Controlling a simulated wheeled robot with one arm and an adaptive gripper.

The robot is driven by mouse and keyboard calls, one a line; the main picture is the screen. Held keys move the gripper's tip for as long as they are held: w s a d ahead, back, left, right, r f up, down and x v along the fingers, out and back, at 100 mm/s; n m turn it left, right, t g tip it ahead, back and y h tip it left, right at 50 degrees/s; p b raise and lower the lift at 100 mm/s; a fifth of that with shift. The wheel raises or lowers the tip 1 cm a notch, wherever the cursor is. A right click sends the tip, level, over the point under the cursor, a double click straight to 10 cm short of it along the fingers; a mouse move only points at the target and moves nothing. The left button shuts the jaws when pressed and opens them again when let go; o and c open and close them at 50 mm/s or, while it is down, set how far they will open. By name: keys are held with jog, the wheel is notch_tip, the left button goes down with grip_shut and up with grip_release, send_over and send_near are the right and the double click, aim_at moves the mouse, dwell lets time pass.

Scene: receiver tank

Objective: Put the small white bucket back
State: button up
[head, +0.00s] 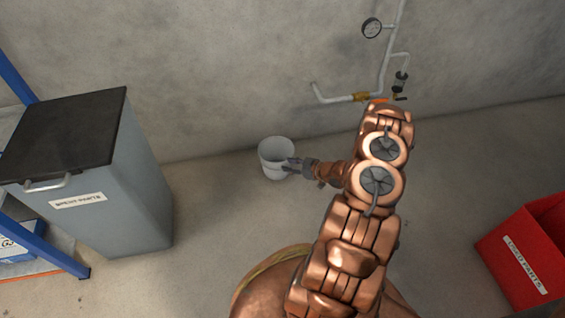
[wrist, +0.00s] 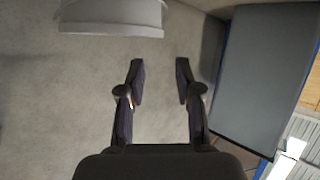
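The small white bucket (head: 275,151) stands upright on the floor near the wall in the head view. In the wrist view, part of the bucket (wrist: 112,16) shows at the top edge, above and left of the fingertips. My gripper (head: 291,164) overlaps the bucket's right side in the head view. In the wrist view my gripper (wrist: 160,70) is open, with only bare floor between its two fingers. The bucket is not between them. I cannot tell whether a finger touches it.
A grey bin (head: 140,185) with a dark lid stands at left, by a blue-framed rack (head: 45,240). The grey bin (wrist: 262,75) also shows in the wrist view. A red bin (head: 530,255) stands at right. A wall pipe (head: 335,98) with a valve and gauge is behind my arm.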

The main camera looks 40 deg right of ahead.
jog(key=w+d+r+m+g+h, duration=0.1)
jog(key=w+d+r+g+h, duration=0.15)
jog(key=r, duration=0.25)
jog(key=w+d+r+g+h, duration=0.2)
jog(key=d+r+h, duration=0.1)
jog(key=r, duration=0.3)
jog(key=s+a+r+m+g+h, duration=0.1)
jog(key=s+a+r+g, duration=0.1)
jog(key=r, duration=0.4)
jog(key=s+a+r+m+g+h, duration=0.1)
jog(key=s+a+r+g+h, duration=0.15)
jog(key=r, duration=0.25)
jog(key=s+a+r+g+y, duration=0.1)
jog(key=s+a+r, duration=0.4)
jog(key=s+a, duration=0.5)
jog(key=s+a+r+m+g+y, duration=0.1)
jog(key=s+a+r+g+y, duration=0.1)
jog(key=s+a+r, duration=0.4)
jog(key=s+a+r+m+g+y, duration=0.1)
jog(key=s+a+r+g, duration=0.3)
jog(key=s+a, duration=1)
jog(key=s+r, duration=0.1)
jog(key=s, duration=0.3)
jog(key=shift+s+a+r, duration=0.3)
jog(key=shift+s, duration=0.05)
